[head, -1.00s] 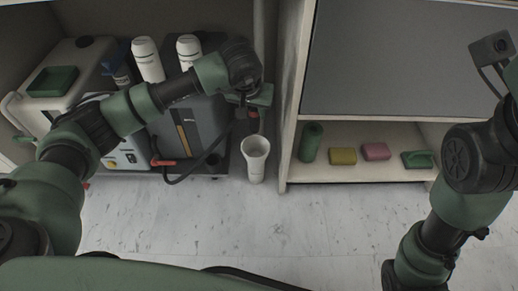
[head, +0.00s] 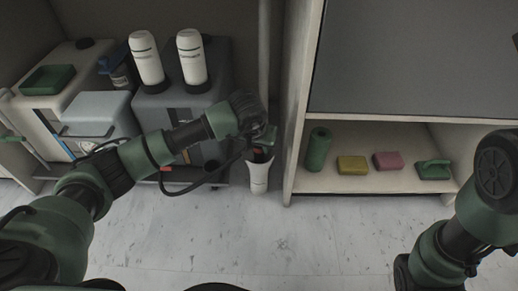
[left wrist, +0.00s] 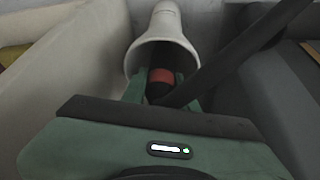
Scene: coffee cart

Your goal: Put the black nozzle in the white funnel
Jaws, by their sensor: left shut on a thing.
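The white funnel (head: 258,182) stands upright beside the cabinet's side wall in the head view. My left gripper (head: 262,141) is just above its mouth. In the left wrist view, the gripper (left wrist: 160,92) is shut on the black nozzle (left wrist: 159,90), which has a red band. The nozzle points into the wide mouth of the funnel (left wrist: 165,22), and its far end is hidden there. In the head view, a dark part of the nozzle (head: 260,157) shows at the funnel's rim. My right arm is at the right, its gripper out of view.
A black hose runs from the nozzle to the grey machine (head: 200,110), which carries white bottles (head: 191,58). A shelf at the right holds a green roll (head: 317,149), a yellow sponge (head: 352,165), a pink sponge (head: 388,160) and a green brush (head: 434,170). The floor in front is clear.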

